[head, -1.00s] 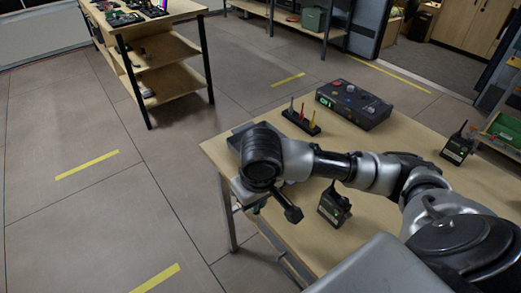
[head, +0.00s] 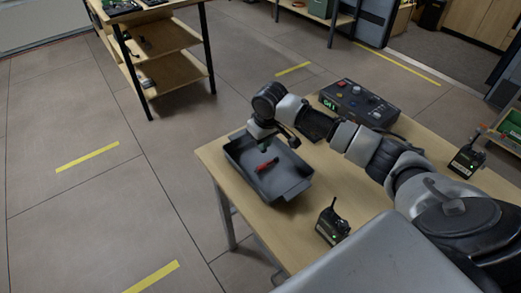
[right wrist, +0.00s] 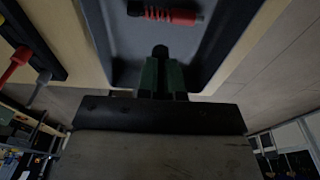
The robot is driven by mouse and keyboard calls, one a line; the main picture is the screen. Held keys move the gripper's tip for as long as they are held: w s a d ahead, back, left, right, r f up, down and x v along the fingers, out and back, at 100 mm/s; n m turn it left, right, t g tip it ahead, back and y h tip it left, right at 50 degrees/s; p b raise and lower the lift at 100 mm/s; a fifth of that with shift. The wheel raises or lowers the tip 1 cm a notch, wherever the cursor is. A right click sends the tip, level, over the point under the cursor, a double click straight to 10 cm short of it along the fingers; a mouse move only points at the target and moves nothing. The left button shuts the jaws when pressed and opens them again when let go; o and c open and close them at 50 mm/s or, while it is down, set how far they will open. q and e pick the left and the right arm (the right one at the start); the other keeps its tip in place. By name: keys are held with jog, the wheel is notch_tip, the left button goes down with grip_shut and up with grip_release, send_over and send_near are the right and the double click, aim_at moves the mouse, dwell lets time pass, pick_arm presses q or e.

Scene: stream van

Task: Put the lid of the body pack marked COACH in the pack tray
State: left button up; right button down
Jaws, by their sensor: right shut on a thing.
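The grey pack tray (head: 297,190) lies at the table's left end, with a red item (head: 266,165) inside. In the right wrist view, the tray (right wrist: 215,45) and the red item (right wrist: 165,14) show ahead of the fingers. One body pack (head: 332,225) stands near the table's front, another (head: 466,160) at the right. Their labels are too small to read. My left gripper is not in view.
A dark control box (head: 359,102) with a green display stands at the table's back. A shelf table (head: 165,65) stands across the open floor.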

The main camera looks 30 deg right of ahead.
jog(key=shift+w+a+f, duration=0.3)
jog(key=shift+w+f, duration=0.1)
jog(key=shift+w, duration=0.1)
notch_tip(320, 180, down, 4)
jog(key=shift+r, duration=0.1)
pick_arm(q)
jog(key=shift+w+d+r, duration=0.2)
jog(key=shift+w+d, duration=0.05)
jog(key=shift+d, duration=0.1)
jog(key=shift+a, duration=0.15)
pick_arm(e)
jog(key=c, duration=1.3)
grip_release()
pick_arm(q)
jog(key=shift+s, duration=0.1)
pick_arm(e)
jog(key=r, duration=0.4)
jog(key=s+r, duration=0.1)
jog(key=r, duration=0.7)
jog(key=shift+s+d, duration=0.1)
jog(key=shift+s, duration=0.3)
jog(key=shift+f, duration=0.15)
